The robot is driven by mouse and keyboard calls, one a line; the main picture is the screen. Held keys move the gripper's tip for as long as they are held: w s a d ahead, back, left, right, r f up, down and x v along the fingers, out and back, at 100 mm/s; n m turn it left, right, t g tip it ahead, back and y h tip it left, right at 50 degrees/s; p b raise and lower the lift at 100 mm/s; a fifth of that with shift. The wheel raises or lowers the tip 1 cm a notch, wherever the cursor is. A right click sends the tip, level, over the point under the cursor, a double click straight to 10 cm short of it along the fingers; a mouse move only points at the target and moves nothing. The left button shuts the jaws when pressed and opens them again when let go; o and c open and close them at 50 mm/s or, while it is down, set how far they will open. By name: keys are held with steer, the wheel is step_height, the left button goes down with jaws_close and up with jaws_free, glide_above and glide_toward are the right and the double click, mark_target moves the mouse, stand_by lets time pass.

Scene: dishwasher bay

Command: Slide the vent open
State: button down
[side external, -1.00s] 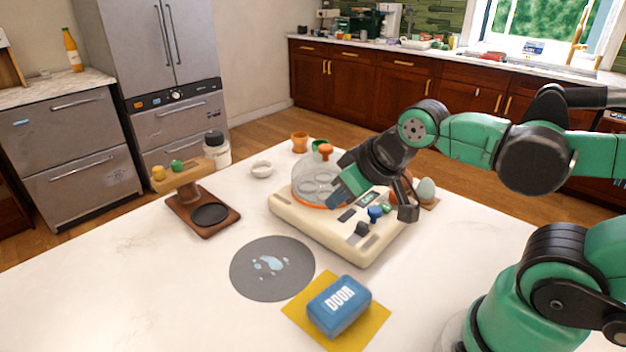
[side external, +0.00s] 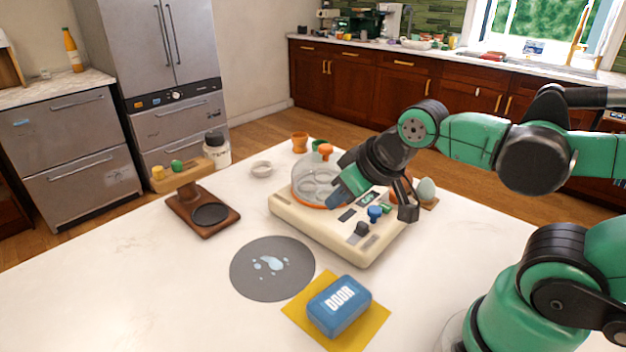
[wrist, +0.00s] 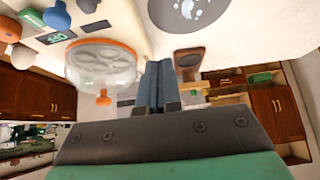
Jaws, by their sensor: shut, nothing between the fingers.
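The cream appliance (side external: 310,226) stands on the white table with a clear, orange-rimmed dome (side external: 312,185) on top. In the wrist view, the closed fingers (wrist: 155,86) point beside the dome (wrist: 98,64); contact cannot be told.
A wooden stand (side external: 203,214) is left of the appliance. A grey round mat (side external: 250,285) and a blue box (side external: 339,305) on a yellow cloth (side external: 369,332) lie in front. The table's left front is clear.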

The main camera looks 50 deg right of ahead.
mark_target(363, 223)
steer(key=c, duration=1.2)
jaws_free()
steer(key=o, duration=0.4)
steer(key=shift+d+m+g, duration=0.25)
steer(key=shift+m+g, duration=0.05)
steer(key=shift+m, duration=0.3)
steer(key=shift+c, duration=0.2)
steer(key=shift+o, duration=1)
steer(key=m, duration=0.1)
steer(key=d+m+g, duration=0.1)
steer(key=m, duration=0.1)
steer(key=d+m+g, duration=0.1)
steer(key=m, duration=0.1)
steer(key=shift+w+d+f, duration=0.1)
steer(key=shift+w+f, duration=0.05)
steer(key=shift+f, duration=0.2)
steer(key=d+m+g, duration=0.1)
steer(key=m, duration=0.2)
steer(key=d+f+m+g, duration=0.1)
steer(key=m, duration=0.2)
steer(key=d+m+g, duration=0.1)
steer(key=m, duration=0.2)
steer(key=shift+d+f+g, duration=0.25)
steer(key=shift+f+g, duration=0.05)
steer(key=m, duration=0.1)
steer(key=m+g, duration=0.1)
steer(key=shift+s+d+f+m, duration=0.25)
steer(key=shift+d+f+m, duration=0.05)
steer(key=shift+d+f, duration=0.1)
steer(key=shift+f, duration=2.7)
